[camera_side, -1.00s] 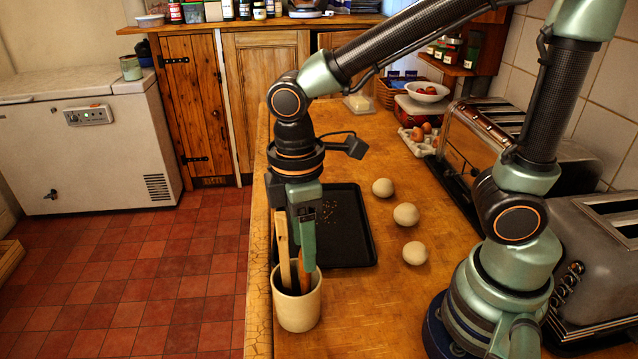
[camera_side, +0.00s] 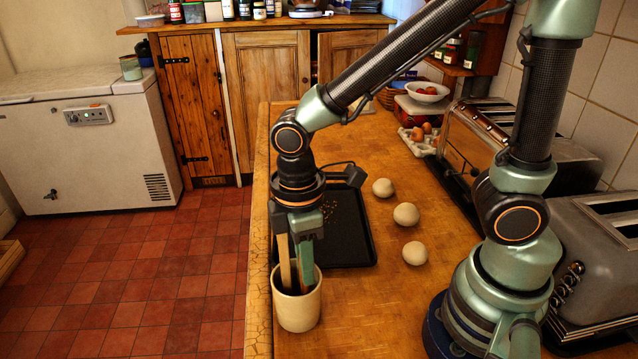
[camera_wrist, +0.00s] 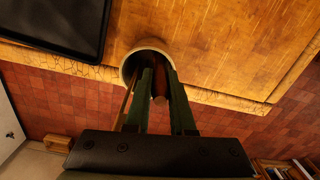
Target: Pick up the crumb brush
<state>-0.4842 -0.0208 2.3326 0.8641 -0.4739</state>
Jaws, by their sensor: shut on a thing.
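A cream crock (camera_side: 298,309) stands upright at the counter's front left; its rim (camera_wrist: 133,60) shows in the wrist view. The crumb brush (camera_wrist: 160,88) appears as a reddish-brown rounded handle standing in the crock; its lower part is hidden inside. My gripper (camera_side: 300,282) points down into the crock mouth. It is shut on the handle, with one green finger on each side in the wrist view (camera_wrist: 161,76). A pale flat wooden utensil (camera_side: 285,262) also stands in the crock, just left of the fingers.
A black tray (camera_side: 350,255) with crumbs lies just behind the crock. Three pale round balls (camera_side: 406,214) lie to its right. Toasters (camera_side: 597,257) line the wall side. The counter's left edge (camera_side: 259,270) is close to the crock.

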